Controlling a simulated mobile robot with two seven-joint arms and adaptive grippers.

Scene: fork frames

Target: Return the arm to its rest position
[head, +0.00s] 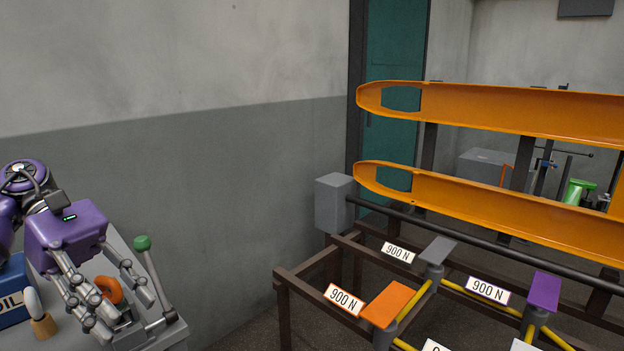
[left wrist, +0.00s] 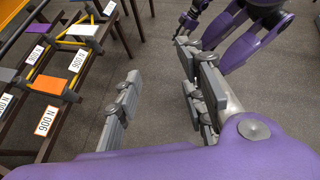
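My left gripper (head: 112,304) is at the lower left of the head view, below its purple wrist housing. Its silver fingers are spread apart over the end of a grey bench (head: 120,246). In the left wrist view the gripper (left wrist: 160,100) is open, with only bare floor visible between its fingers. An orange ring-like thing (head: 109,289) shows between the fingers in the head view; contact cannot be made out there. Purple parts of my own body show at the upper right of the wrist view.
A green-knobbed lever (head: 149,262) stands close right of the gripper. A blue oil container (head: 14,291) and a wooden-handled tool (head: 43,326) are at left. Orange forks (head: 490,110) and a brown frame with 900 N plates (head: 345,300) fill the right. Floor between is clear.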

